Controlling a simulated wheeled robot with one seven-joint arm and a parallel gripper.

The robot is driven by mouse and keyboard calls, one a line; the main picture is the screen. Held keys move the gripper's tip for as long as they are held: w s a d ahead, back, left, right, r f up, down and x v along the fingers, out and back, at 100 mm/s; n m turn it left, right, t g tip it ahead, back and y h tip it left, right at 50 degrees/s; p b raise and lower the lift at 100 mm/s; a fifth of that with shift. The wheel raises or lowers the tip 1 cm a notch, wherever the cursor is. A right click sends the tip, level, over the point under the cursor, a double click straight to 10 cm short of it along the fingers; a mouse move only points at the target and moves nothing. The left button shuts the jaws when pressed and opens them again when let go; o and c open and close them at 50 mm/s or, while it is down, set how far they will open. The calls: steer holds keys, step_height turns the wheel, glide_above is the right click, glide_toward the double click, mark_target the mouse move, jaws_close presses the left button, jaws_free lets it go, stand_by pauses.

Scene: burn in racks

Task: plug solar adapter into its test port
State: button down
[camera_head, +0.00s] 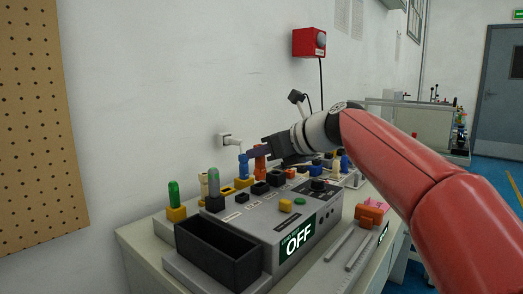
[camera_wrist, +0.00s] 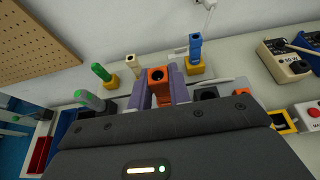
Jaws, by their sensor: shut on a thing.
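My gripper (camera_head: 257,152) is shut on an orange adapter (camera_head: 260,165), over the back part of the grey test station (camera_head: 262,222). In the wrist view the orange adapter (camera_wrist: 158,76) stands between the two purple finger pads, with a dark hole in its top. Its lower end is hidden, so I cannot tell whether it sits in a port. No readable label marks it as the solar adapter. A blue adapter (camera_wrist: 195,46) stands in a yellow socket (camera_wrist: 195,68) to the right. A green adapter (camera_wrist: 100,72) and a cream one (camera_wrist: 131,62) stand to the left.
A grey adapter (camera_head: 213,181) stands near the station's left end. An open black bin (camera_head: 222,252) is at the front left, beside a green OFF display (camera_head: 299,238). A white wall plug (camera_head: 230,140) is close behind my gripper. An orange block (camera_head: 369,215) lies at the right.

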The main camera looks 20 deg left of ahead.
steer(key=shift+f+b, duration=0.65)
steer(key=shift+f, duration=0.75)
steer(key=c, duration=1.2)
jaws_free()
steer(key=shift+c, duration=0.2)
